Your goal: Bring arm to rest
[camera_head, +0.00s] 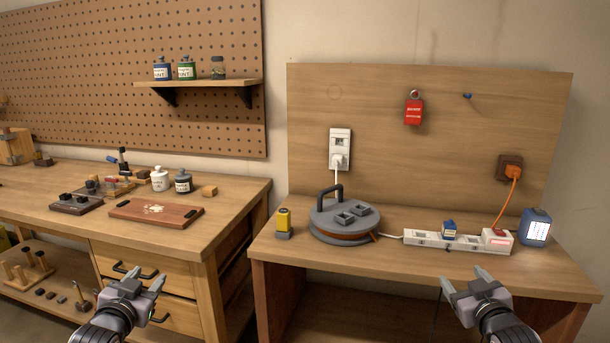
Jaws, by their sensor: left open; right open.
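My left gripper (141,279) is at the lower left, in front of the left workbench's drawers. Its two fingers are apart and nothing is between them. My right gripper (463,284) is at the lower right, in front of the right workbench's front edge. Its fingers are also apart and empty. Both grippers point forward and look clear of the benches, though the exact gap cannot be told.
The left workbench (240,188) holds a cutting board (130,210), jars and small parts. A red tag (413,112) hangs behind.

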